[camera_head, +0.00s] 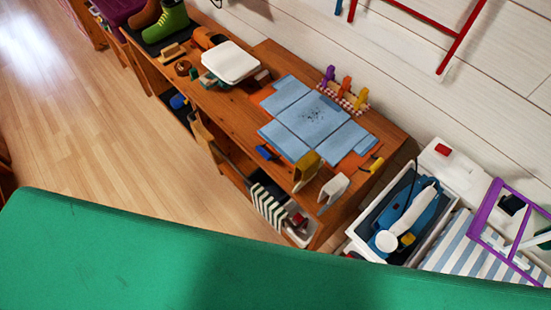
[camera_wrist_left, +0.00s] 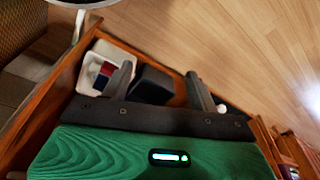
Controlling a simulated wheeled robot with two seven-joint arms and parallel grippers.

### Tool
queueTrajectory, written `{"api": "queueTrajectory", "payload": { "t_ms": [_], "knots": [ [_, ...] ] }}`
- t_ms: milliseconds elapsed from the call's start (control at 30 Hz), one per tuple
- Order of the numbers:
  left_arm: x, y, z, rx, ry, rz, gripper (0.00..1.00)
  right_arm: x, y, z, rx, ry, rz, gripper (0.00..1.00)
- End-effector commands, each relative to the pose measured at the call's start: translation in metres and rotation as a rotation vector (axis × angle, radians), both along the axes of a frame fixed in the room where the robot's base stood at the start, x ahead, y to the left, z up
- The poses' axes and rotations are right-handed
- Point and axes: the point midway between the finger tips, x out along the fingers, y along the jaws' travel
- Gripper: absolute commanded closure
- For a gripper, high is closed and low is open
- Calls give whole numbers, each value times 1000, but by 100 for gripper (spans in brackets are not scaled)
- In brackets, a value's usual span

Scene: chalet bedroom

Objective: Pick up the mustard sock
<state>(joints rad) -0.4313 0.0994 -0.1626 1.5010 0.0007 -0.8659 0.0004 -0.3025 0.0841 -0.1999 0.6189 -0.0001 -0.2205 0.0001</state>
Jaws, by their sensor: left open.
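A mustard-coloured item (camera_head: 308,167), which looks like the sock, is at the front edge of the wooden dresser top in the head view. It stands up beside a white item (camera_head: 333,189) of similar shape; its details are too small to tell. I do not see it in the left wrist view. My left gripper (camera_wrist_left: 162,82) is open, with its two dark fingers spread and nothing visibly held between them. It faces a wooden shelf opening. My right gripper is not in view.
Blue folded cloths (camera_head: 312,118) cover the middle of the dresser (camera_head: 240,112). Coloured pegs stand behind them. A striped cloth (camera_head: 268,205) hangs at the front. A white bin (camera_wrist_left: 98,68) and a dark box (camera_wrist_left: 152,86) lie near my left fingers. The wooden floor (camera_head: 95,120) is clear.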

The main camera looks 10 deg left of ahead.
Motion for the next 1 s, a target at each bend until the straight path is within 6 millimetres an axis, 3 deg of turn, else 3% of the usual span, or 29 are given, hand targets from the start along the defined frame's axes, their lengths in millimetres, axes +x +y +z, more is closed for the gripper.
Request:
{"api": "queueTrajectory", "payload": {
  "t_ms": [100, 367, 533, 700, 1000],
  "knots": [
    [23, -5, 54, -7, -28, 4, 40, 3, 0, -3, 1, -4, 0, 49],
    [58, -24, 169, -50, -75, 0, 40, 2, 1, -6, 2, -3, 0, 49],
    [82, -60, 248, -133, -109, -38, 40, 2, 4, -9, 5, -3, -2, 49],
    [104, -105, 293, -223, -107, -111, 40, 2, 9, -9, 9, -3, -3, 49],
    [144, -182, 336, -309, -60, -278, 40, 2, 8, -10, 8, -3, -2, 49]
  ]
}}
